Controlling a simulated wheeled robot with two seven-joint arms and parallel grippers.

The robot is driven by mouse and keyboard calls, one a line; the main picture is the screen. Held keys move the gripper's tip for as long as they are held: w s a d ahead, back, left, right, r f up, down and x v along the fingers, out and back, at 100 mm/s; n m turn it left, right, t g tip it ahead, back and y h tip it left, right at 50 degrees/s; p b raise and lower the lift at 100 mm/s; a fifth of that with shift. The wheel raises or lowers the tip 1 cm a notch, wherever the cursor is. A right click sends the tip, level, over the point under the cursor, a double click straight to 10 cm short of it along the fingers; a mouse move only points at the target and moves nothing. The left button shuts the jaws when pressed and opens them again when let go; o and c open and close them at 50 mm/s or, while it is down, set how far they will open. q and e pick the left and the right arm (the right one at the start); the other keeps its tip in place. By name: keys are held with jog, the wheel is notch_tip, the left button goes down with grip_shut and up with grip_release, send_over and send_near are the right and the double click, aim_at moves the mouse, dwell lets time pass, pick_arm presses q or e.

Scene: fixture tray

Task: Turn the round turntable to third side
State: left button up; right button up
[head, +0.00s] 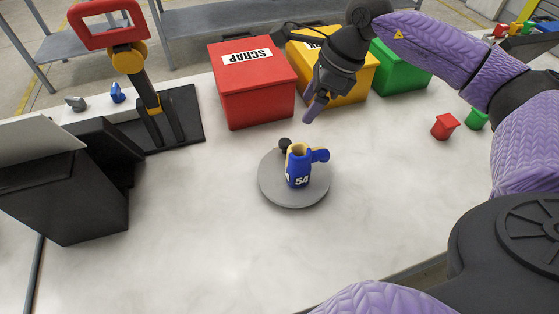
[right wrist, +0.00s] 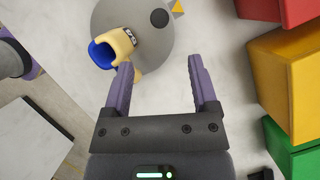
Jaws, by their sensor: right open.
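The round grey turntable (head: 270,188) lies flat near the middle of the white table. A blue and yellow part (head: 300,168) marked 54 stands on it, with a blue arm jutting right. A dark round knob (head: 285,144) is at the turntable's far rim. In the right wrist view, the turntable (right wrist: 150,45), the part (right wrist: 104,54) and the knob (right wrist: 160,17) lie ahead of the fingers. My right gripper (head: 311,112) is open and empty, beyond and above the turntable; its spread fingers show in the right wrist view (right wrist: 161,75). My left gripper is in neither view.
A red SCRAP bin (head: 254,92), a yellow bin (head: 366,84) and a green bin (head: 405,72) stand behind the turntable. A black stand with a red-handled tool (head: 125,58) is at the left. Small red (head: 445,127) and green pieces lie right. The table front is clear.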

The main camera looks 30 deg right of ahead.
aim_at(286, 142)
jog(key=b+x, duration=0.1)
jog(key=x, duration=0.8)
jog(key=shift+f+b, duration=0.3)
jog(key=shift+b, duration=0.1)
jog(key=shift+w+a+f, duration=0.1)
jog(key=shift+a+f, duration=0.1)
jog(key=shift+f, duration=0.35)
grip_shut()
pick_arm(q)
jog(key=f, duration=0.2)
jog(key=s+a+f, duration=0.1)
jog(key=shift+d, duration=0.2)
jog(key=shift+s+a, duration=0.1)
